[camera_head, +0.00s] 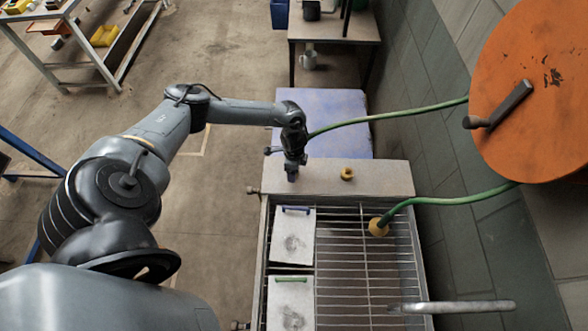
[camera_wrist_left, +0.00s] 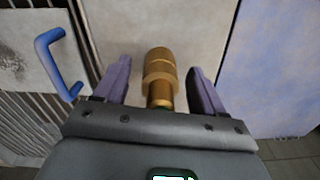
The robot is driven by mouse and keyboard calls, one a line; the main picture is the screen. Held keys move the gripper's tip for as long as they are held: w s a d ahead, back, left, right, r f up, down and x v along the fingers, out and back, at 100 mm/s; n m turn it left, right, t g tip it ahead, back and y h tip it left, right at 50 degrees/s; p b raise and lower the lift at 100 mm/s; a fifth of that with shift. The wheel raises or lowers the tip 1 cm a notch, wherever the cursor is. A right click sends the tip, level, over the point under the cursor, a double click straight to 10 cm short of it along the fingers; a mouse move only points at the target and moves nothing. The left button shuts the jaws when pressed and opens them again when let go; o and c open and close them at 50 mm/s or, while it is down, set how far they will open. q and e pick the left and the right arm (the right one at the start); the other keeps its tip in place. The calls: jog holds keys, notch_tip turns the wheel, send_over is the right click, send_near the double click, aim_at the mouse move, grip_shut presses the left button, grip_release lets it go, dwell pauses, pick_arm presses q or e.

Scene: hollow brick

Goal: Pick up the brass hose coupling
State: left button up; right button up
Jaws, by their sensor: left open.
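In the left wrist view a brass coupling (camera_wrist_left: 160,75) with a knurled, stepped body shows between my two fingers, a gap on each side. Its lower end is hidden by the gripper body, with a trace of dark green there. My left gripper (camera_head: 292,176) is open and points down over the left part of the pale ledge (camera_head: 390,177); it also shows in the wrist view (camera_wrist_left: 158,88). In the head view a small brass piece (camera_head: 347,174) sits on the ledge, right of the fingers and apart from them. I cannot tell if both views show the same piece.
A green hose (camera_head: 400,114) runs from the orange reel (camera_head: 540,85) to behind my gripper. Another green hose (camera_head: 440,198) ends in a brass-coloured fitting (camera_head: 378,227) over the wire rack (camera_head: 350,260). Plates with blue (camera_head: 295,209) and green (camera_head: 292,279) handles lie left.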

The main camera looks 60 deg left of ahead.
pick_arm(q)
jog(key=shift+c, duration=0.3)
jog(key=c, duration=1.1)
jog(key=shift+r, duration=0.2)
